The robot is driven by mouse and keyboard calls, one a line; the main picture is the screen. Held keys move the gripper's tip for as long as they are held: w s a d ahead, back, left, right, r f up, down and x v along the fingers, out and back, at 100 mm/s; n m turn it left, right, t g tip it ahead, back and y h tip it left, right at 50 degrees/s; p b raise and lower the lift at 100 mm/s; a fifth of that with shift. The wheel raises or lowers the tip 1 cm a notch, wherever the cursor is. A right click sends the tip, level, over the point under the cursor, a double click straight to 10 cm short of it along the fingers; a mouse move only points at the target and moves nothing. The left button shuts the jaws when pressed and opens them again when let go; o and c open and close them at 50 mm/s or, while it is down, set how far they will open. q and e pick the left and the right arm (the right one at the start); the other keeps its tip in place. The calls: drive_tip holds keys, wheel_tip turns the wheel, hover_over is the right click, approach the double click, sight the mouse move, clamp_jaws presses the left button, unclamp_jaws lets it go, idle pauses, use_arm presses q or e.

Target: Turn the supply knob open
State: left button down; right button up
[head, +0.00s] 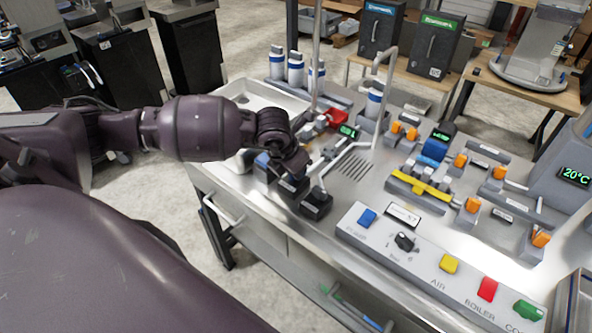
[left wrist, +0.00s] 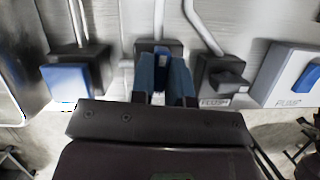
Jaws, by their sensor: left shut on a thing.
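My left gripper (head: 290,163) reaches down over the front left edge of the steel counter. In the left wrist view its two fingers (left wrist: 163,82) are closed around the knob of the middle black block (left wrist: 160,46). The fingers hide most of that knob, so its turn angle cannot be seen. No supply label is readable there. A blue knob (left wrist: 68,80) on a black base is on the left of the fingers. A black knob (left wrist: 226,80) on another block is on the right. My right gripper is not in view.
A sloped panel with a blue button (head: 367,217), a black rotary switch (head: 404,241), a yellow button (head: 449,264) and a red button (head: 487,289) runs along the front edge. A thin bent pipe (head: 377,100) rises behind. Blue-banded cylinders (head: 295,68) stand at the back.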

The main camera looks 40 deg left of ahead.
use_arm(q)
drive_tip(key=shift+n, duration=0.6)
drive_tip(key=shift+y, duration=0.3)
drive_tip(key=c, duration=1.1)
unclamp_jaws()
drive_tip(key=shift+r, duration=0.1)
drive_tip(key=v, duration=1)
drive_tip(key=shift+r, duration=0.3)
drive_tip(key=shift+s, duration=0.1)
